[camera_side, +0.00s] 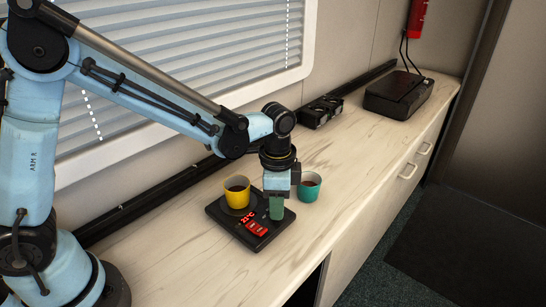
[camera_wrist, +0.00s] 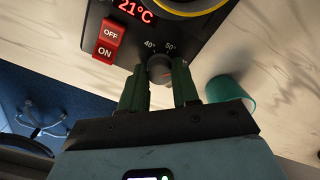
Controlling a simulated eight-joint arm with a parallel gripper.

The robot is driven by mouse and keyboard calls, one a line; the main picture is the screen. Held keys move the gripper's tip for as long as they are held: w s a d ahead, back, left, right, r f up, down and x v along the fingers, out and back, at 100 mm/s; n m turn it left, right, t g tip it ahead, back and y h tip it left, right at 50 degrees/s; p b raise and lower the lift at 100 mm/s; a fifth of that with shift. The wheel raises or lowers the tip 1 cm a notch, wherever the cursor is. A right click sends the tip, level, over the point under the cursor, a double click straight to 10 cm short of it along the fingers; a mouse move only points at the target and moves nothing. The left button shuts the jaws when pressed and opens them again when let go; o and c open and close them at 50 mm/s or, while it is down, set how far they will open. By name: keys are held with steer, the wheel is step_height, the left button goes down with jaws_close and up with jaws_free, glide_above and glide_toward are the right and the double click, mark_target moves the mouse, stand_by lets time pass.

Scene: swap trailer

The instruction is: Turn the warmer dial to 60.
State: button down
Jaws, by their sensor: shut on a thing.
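The black warmer (camera_side: 229,222) sits on the wooden counter, with a lit red display (camera_wrist: 135,9) that reads 21°C in the wrist view. Its round dark dial (camera_wrist: 159,67) has labels 40° and 50° visible beside it; any further marks are hidden. My gripper (camera_side: 276,211) points down over the warmer's right part. In the wrist view my gripper's green fingers (camera_wrist: 160,80) are shut on the dial, one on each side. I cannot clearly tell which value the dial points to.
A yellow cup (camera_side: 237,187) with dark liquid stands on the warmer's plate. A teal cup (camera_side: 311,182) stands just right of the warmer, close to my gripper. A red OFF/ON switch (camera_wrist: 108,41) is beside the dial. A black box (camera_side: 398,94) sits far back; the counter between is mostly clear.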

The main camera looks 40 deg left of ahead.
steer(key=shift+m, duration=0.5)
steer(key=c, duration=0.8)
jaws_free()
steer(key=shift+r, duration=0.1)
step_height(320, 180, up, 12)
steer(key=shift+f, duration=0.1)
steer(key=s+a+n+t, duration=0.2)
steer(key=s+a+n, duration=0.1)
steer(key=s+a+f+n+t, duration=0.1)
steer(key=s+a+n+t, duration=0.1)
steer(key=s+a+n, duration=0.1)
steer(key=s+a+n+t, duration=0.3)
steer(key=a+n, duration=0.1)
steer(key=n, duration=0.1)
steer(key=shift+s+a+f, duration=0.3)
